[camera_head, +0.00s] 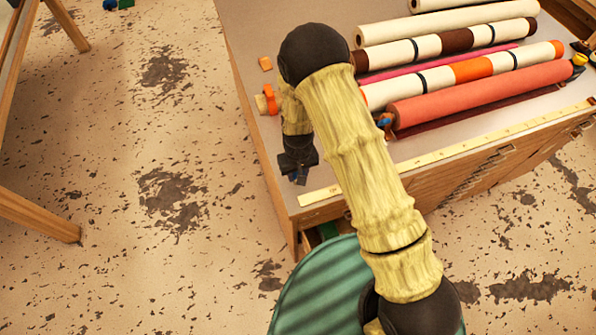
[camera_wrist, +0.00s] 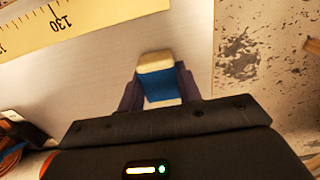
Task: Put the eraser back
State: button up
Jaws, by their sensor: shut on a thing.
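The eraser (camera_wrist: 157,84) is a small block with a blue sleeve and pale ends. In the wrist view it sits between the two dark fingers of my gripper (camera_wrist: 159,92), which is shut on it. In the head view my gripper (camera_head: 298,170) hangs over the front left corner of the table (camera_head: 260,32), pointing down. The eraser is mostly hidden there behind the fingers. I cannot tell whether the eraser touches the tabletop.
A yellow ruler (camera_head: 450,152) lies along the table's front edge. Several rolls, including a red one (camera_head: 480,93), lie at the right. An orange item (camera_head: 271,98) and a small orange block (camera_head: 265,63) lie near the left edge. Bare tabletop surrounds my gripper.

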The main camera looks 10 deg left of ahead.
jog(key=shift+f, duration=0.2)
jog(key=o, duration=1)
jog(key=shift+o, duration=0.2)
jog(key=shift+r, duration=0.1)
notch_tip(320, 180, up, 12)
jog(key=b, duration=0.4)
jog(key=shift+r, duration=0.15)
